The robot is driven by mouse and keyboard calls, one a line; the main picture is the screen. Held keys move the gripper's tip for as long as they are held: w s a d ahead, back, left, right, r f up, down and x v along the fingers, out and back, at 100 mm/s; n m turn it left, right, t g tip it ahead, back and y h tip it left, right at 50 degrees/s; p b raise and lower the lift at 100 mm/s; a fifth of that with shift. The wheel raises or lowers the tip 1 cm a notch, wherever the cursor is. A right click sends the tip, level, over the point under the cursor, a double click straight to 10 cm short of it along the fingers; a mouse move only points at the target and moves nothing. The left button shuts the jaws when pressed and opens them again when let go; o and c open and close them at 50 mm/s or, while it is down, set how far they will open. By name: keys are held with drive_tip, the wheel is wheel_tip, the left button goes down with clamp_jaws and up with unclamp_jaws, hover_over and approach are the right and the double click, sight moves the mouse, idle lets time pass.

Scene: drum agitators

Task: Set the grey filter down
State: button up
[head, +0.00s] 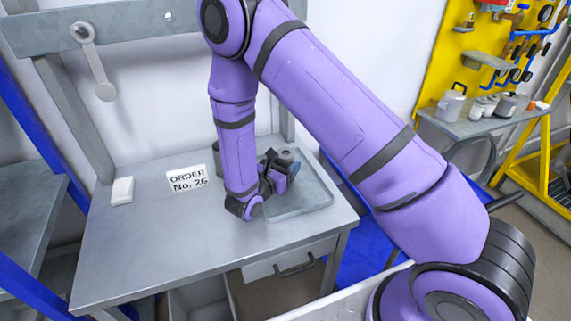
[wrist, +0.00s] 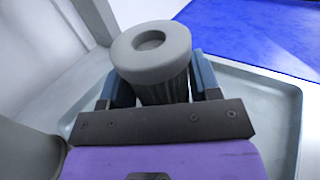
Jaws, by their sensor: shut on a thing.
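The grey filter (wrist: 152,60) is a ribbed cylinder with a wide round cap that has a dip in its top. My gripper (wrist: 160,90) is shut on it, with one blue finger on each side of its body. In the head view the filter's cap (head: 286,154) shows just above my gripper (head: 282,168), over the shallow grey tray (head: 308,204) on the workbench. The filter looks about upright. Its lower end is hidden behind my gripper, so I cannot tell whether it touches the tray.
The workbench (head: 150,245) carries a card reading ORDER No. 26 (head: 187,179), a small white block (head: 122,190) and a grey cylinder (head: 217,155) partly behind my arm. The tray has a raised rim. The bench's front left is clear. A grey shelf with containers (head: 480,120) stands at right.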

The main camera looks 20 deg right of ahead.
drive_tip(key=shift+f, duration=0.15)
drive_tip(key=o, duration=0.9)
